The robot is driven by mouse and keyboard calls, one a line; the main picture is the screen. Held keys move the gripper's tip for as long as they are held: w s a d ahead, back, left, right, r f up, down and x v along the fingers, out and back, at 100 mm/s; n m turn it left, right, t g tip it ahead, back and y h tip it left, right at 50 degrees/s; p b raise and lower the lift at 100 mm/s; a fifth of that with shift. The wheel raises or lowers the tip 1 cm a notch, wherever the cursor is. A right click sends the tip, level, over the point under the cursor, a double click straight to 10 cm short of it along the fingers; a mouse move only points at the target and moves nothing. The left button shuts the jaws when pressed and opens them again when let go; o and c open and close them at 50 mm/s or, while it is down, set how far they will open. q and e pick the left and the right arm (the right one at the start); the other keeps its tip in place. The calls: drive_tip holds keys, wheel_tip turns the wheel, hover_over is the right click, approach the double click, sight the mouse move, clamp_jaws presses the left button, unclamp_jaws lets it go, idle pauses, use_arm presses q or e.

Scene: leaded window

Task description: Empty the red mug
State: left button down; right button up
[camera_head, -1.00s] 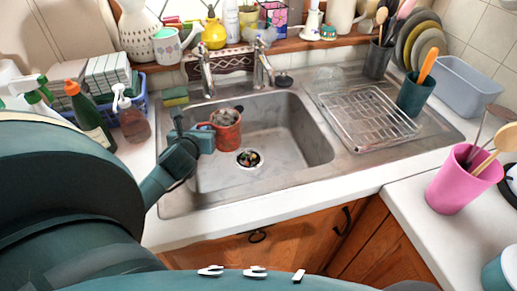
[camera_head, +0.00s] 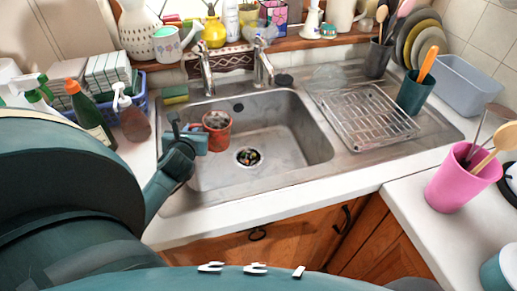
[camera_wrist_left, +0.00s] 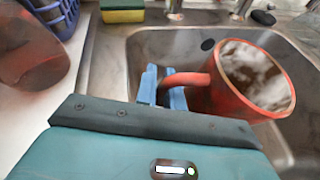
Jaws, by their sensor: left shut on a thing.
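The red mug (camera_head: 217,133) is over the left part of the sink basin. Its opening faces up and toward the camera, and something greyish and mottled shows inside it. My left gripper (camera_head: 201,139) is shut on the mug's handle, at the mug's left side. In the left wrist view the blue fingers (camera_wrist_left: 174,90) close around the handle of the mug (camera_wrist_left: 243,85). The sink (camera_head: 290,130) has a round drain (camera_head: 249,157) with bits of something in it. My right gripper is not in view.
A wire rack (camera_head: 368,118) stands on the drainboard at the right. The taps (camera_head: 262,65) rise behind the basin. A green and yellow sponge (camera_head: 175,95) lies at the back left. Bottles (camera_head: 90,117) stand left of the sink. The basin's right half is clear.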

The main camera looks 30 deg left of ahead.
sight(211, 124)
use_arm(q)
drive_tip(key=shift+w+d+r+m+y, duration=0.1)
drive_tip(key=shift+w+d+m+y, duration=0.05)
drive_tip(key=shift+d+m+y, duration=0.25)
drive_tip(key=shift+w+d+r+m+y, duration=0.15)
drive_tip(key=shift+d+m+y, duration=0.15)
drive_tip(key=shift+d+m, duration=0.2)
drive_tip(key=shift+w+d+f+m+t+y, duration=0.15)
drive_tip(key=shift+d+f+m+t+y, duration=0.2)
drive_tip(key=shift+d+f+m, duration=0.35)
drive_tip(key=shift+w+d+r+m+y, duration=0.25)
drive_tip(key=shift+d+r+m+y, duration=0.4)
drive_tip(key=shift+d+r, duration=0.4)
drive_tip(key=r+m, duration=0.1)
drive_tip(key=d+r+m+t+y, duration=0.1)
drive_tip(key=r, duration=0.1)
drive_tip(key=shift+w+d+r+m, duration=0.1)
drive_tip(key=shift+w+m, duration=0.1)
drive_tip(key=shift+m, duration=0.15)
drive_tip(key=r+m, duration=0.1)
drive_tip(key=d+m+t, duration=0.1)
drive_tip(key=d+r+m, duration=0.1)
drive_tip(key=shift+w+r+t+y, duration=0.25)
drive_tip(key=shift+r+t+y, duration=0.05)
drive_tip(key=shift+t+y, duration=0.1)
